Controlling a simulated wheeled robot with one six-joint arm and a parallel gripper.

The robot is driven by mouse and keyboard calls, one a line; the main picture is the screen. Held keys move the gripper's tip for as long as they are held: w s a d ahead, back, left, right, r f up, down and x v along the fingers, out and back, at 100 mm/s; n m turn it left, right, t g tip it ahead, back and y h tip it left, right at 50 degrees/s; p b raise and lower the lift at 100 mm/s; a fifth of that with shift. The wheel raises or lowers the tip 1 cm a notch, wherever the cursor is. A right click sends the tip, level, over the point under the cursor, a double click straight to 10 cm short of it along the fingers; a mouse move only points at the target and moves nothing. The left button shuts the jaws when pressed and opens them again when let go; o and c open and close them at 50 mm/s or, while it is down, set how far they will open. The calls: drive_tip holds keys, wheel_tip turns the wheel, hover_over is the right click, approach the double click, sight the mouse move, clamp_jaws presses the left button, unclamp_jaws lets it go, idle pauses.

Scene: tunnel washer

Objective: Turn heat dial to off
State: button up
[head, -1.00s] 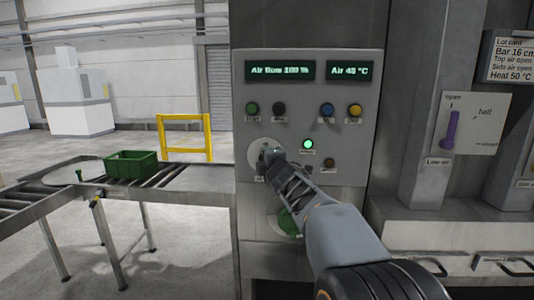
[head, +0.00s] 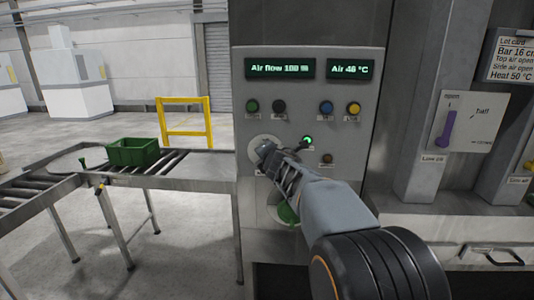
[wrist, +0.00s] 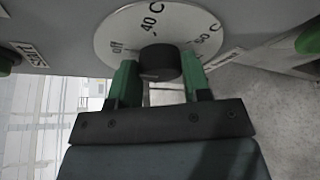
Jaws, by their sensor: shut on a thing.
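The heat dial has a round white plate (wrist: 112,38) marked "off", "40 C" and a further temperature in the wrist view. Its black knob (wrist: 157,63) sits at the plate's middle, between the green fingers of my gripper (wrist: 158,78). My gripper is shut on the knob. I cannot clearly read where the knob points. In the head view my gripper (head: 266,153) covers the knob and much of the dial plate (head: 257,147). The display (head: 348,69) above reads "Air" and a temperature in the forties, its last digit unclear.
Coloured buttons (head: 326,108) and a lit green lamp (head: 307,140) are close to the dial. A green lower control (head: 287,213) is partly behind my arm. A roller conveyor with a green crate (head: 132,152) stands left. A purple lever (head: 447,130) is right.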

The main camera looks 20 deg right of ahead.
idle(0.4)
drive_tip(key=o, duration=0.9)
drive_tip(key=p+v, duration=0.4)
drive_tip(key=v, duration=1)
drive_tip(key=shift+w+r, duration=0.1)
